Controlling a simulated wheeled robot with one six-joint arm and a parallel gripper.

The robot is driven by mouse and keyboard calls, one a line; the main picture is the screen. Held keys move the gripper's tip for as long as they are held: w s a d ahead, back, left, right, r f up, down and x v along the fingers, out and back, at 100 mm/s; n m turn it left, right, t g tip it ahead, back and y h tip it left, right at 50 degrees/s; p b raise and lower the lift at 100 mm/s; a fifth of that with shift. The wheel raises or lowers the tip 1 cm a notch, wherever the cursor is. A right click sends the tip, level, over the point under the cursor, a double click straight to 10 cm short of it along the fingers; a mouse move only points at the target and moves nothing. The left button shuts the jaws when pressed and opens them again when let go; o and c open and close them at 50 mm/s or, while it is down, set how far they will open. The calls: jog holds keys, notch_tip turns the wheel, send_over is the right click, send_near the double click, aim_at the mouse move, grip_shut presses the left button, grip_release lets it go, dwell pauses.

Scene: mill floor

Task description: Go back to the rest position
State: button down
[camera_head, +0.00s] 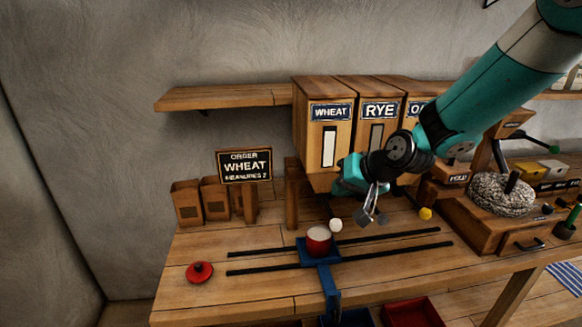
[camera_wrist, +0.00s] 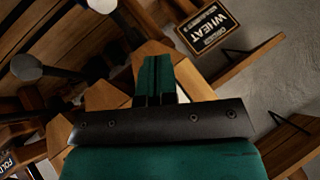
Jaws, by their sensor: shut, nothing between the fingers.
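My gripper (camera_head: 371,214) is shut and empty. It hangs in the air above the workbench (camera_head: 215,297), in front of the bins and to the right of the red cup (camera_head: 319,240). In the wrist view the gripper's fingers (camera_wrist: 155,72) are together with nothing between them. The cup stands on a blue carriage (camera_head: 307,254) that sits across two dark rails, and its contents look pale. My teal arm reaches in from the upper right and hides part of the third bin.
Wooden bins marked WHEAT (camera_head: 312,150) and RYE (camera_head: 377,88) stand behind my gripper. A WHEAT order sign (camera_head: 244,166) is at the left, also in the wrist view (camera_wrist: 208,25). A red lid (camera_head: 199,272) lies front left. A stone mill (camera_head: 502,195) stands at the right.

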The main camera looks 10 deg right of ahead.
jog(key=s+a+n+g+b, duration=0.1)
jog(key=s+n+g+b, duration=0.1)
jog(key=s, duration=0.8)
jog(key=s+a+r+n+g+b, duration=0.1)
jog(key=s+n, duration=0.3)
jog(key=s, duration=0.6)
jog(key=s+a+n+g+h+b, duration=0.1)
jog(key=s+a+n+g+b, duration=0.1)
jog(key=s, duration=0.8)
jog(key=shift+s+a+r+n+g+b, duration=0.35)
jog(key=shift+g+b, duration=0.3)
jog(key=shift+g, duration=0.45)
